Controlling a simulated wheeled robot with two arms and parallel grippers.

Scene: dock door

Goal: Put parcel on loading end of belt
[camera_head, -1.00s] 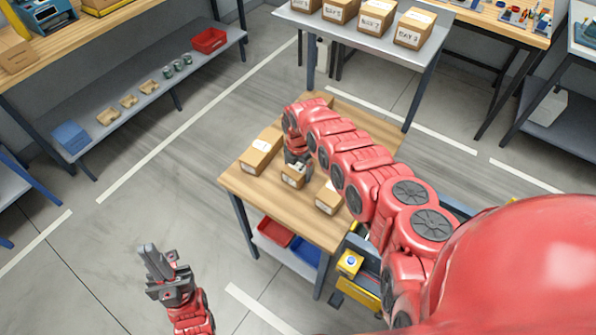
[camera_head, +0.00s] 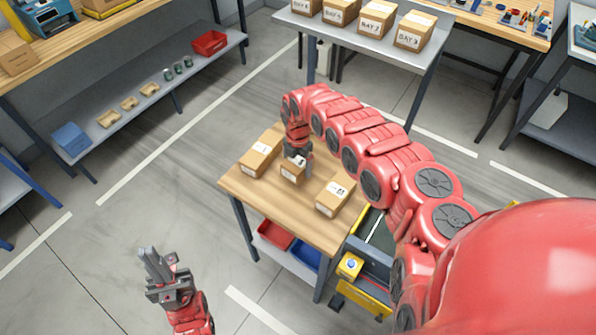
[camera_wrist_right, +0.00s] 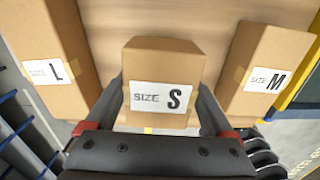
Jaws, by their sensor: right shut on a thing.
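The small parcel marked SIZE S (camera_wrist_right: 165,75) is between the fingers of my right gripper (camera_wrist_right: 165,108), which is shut on it. In the head view this parcel (camera_head: 292,171) is at or just above the wooden table (camera_head: 268,207); I cannot tell if it touches. The L parcel (camera_head: 261,155) lies to its left and the M parcel (camera_head: 335,197) to its right. A dark green surface, apparently the belt (camera_head: 376,236), shows beside the table's right edge, mostly hidden by my right arm. My left gripper (camera_head: 150,258) is empty over the floor, its opening unclear.
A yellow box with a blue button (camera_head: 349,264) stands at the belt's near side. A red bin (camera_head: 275,233) and a blue bin (camera_head: 306,256) sit under the table. A grey table (camera_head: 362,46) with several labelled boxes stands behind. Floor at left is clear.

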